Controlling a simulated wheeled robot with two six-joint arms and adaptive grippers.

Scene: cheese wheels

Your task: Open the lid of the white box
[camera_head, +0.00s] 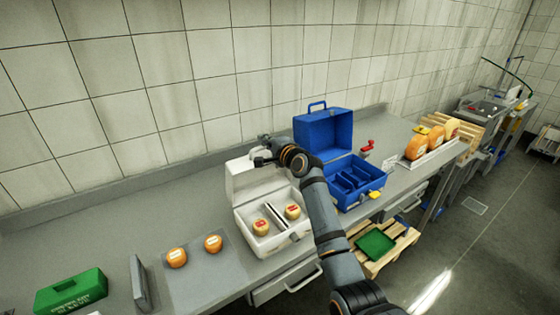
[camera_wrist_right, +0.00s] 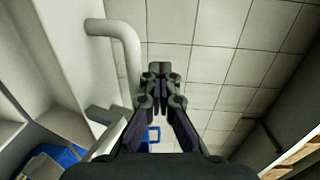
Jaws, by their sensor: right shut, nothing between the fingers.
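The white box (camera_head: 262,243) stands on the counter in the head view. Its lid (camera_head: 240,178) is raised at the back, and the inside is exposed. Two small cheese wheels, one at the left (camera_head: 261,227) and one at the right (camera_head: 292,212), sit inside beside a divider. My right gripper (camera_head: 262,160) is at the upper part of the raised lid, and its arm hides the lid's right side. In the right wrist view the right gripper's fingers (camera_wrist_right: 160,72) are together with nothing between them. A white curved handle (camera_wrist_right: 128,45) shows left of them. My left gripper is out of view.
An open blue box (camera_head: 360,195) stands close on the right. Two orange cheeses (camera_head: 177,257) lie on a grey mat (camera_head: 213,282) at the left. A green box (camera_head: 70,292) is farther left. The tiled wall (camera_head: 200,90) rises behind the counter.

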